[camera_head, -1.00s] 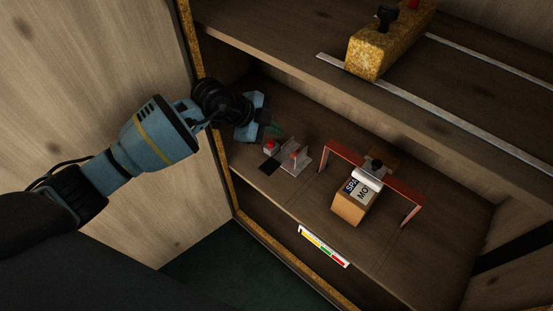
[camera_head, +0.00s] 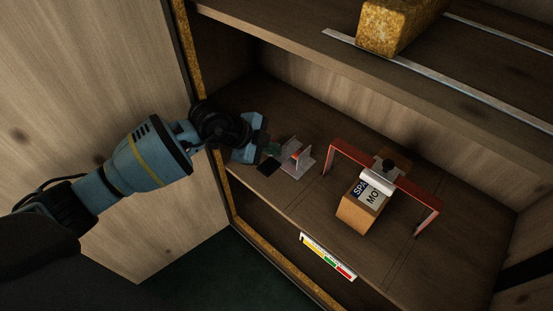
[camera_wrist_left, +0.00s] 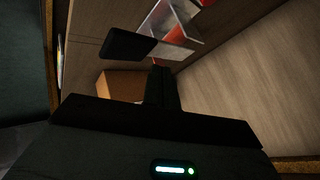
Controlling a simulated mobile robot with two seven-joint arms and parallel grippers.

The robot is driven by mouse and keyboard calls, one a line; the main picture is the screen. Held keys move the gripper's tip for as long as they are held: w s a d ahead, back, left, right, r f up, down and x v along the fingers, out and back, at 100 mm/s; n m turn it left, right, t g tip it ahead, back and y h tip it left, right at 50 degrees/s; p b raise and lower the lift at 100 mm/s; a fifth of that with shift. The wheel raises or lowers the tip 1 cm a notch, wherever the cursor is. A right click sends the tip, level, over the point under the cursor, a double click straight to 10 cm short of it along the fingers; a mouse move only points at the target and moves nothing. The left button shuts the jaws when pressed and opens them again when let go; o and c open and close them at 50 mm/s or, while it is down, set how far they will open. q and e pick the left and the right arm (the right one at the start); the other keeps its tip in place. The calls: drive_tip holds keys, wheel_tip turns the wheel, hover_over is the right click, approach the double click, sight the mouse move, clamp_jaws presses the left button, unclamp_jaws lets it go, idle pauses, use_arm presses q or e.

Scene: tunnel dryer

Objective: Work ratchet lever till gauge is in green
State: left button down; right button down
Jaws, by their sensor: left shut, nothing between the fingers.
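A clear and grey bracket with a red part (camera_head: 297,158) stands on the shelf; a flat black paddle (camera_head: 268,167) lies at its left side. In the left wrist view the black paddle (camera_wrist_left: 128,44) joins the bracket (camera_wrist_left: 172,28). I take this as the ratchet lever, but cannot be sure. The gauge strip (camera_head: 328,257), with yellow, green and red bands, is on the shelf's front edge; its pointer is too small to read. My left gripper (camera_head: 262,142) is shut and empty, just behind and left of the paddle. Its fingers (camera_wrist_left: 162,88) show in the wrist view. My right gripper is not in view.
An upper shelf with metal rails (camera_head: 440,88) and a yellowish block (camera_head: 391,25) overhangs the back. The left cabinet edge (camera_head: 223,180) is close to my arm.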

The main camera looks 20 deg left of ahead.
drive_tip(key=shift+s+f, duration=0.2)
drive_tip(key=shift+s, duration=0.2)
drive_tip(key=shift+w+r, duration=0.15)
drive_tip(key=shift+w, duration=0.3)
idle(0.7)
use_arm(q)
drive_tip(key=shift+f, duration=0.1)
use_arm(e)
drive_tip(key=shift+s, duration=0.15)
use_arm(q)
drive_tip(key=shift+f+p, duration=0.3)
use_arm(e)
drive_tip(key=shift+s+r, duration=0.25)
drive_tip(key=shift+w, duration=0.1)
use_arm(q)
drive_tip(key=shift+f, duration=0.2)
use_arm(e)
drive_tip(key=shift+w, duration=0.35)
